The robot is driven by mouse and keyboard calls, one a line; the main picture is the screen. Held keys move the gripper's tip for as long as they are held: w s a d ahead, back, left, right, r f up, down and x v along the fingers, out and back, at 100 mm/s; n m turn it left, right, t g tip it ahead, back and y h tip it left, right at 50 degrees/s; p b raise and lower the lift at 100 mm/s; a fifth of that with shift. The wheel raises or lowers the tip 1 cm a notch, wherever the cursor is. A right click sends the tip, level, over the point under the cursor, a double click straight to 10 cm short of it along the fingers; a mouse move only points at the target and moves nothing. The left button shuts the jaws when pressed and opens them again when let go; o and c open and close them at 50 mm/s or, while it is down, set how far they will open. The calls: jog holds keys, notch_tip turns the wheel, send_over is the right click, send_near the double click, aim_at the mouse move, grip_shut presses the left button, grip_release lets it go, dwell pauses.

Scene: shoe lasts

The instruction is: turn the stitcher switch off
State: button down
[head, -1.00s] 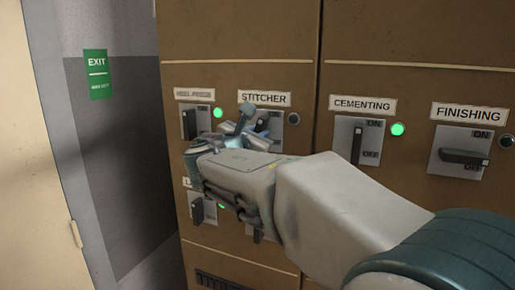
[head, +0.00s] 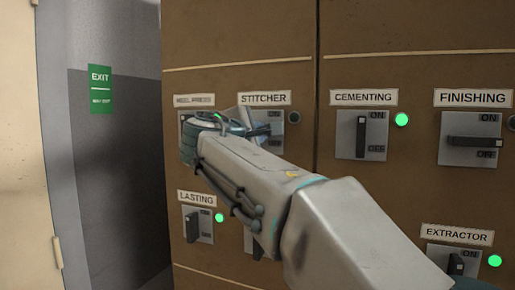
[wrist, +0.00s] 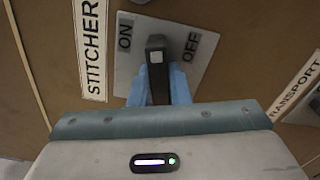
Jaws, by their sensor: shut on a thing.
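The stitcher switch sits below the STITCHER label (head: 264,98) on the brown cabinet. In the wrist view its dark handle (wrist: 157,65) stands between the ON and OFF marks on a grey plate (wrist: 192,68), lying crosswise to the line between them. My gripper (wrist: 158,86) has its blue fingers on either side of the handle and is shut on it. In the head view my gripper (head: 238,122) is at the switch and hides part of it. The round lamp (head: 294,117) beside the switch is dark.
The cementing switch (head: 361,136) and its lit green lamp (head: 401,119) are to the right, then the finishing switch (head: 472,142). The lasting switch (head: 192,226) is below left. My arm covers part of the lower panel. A grey passage with an EXIT sign (head: 100,88) is at left.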

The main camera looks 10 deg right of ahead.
jog(key=shift+f+m+b, duration=0.1)
jog(key=shift+m+b, duration=1.15)
jog(key=shift+m, duration=0.35)
jog(key=c, duration=1.4)
grip_release()
jog(key=shift+o, duration=0.2)
jog(key=shift+a, duration=0.1)
jog(key=v, duration=1.3)
jog(key=shift+s+a+b, duration=0.25)
jog(key=shift+s+b, duration=0.1)
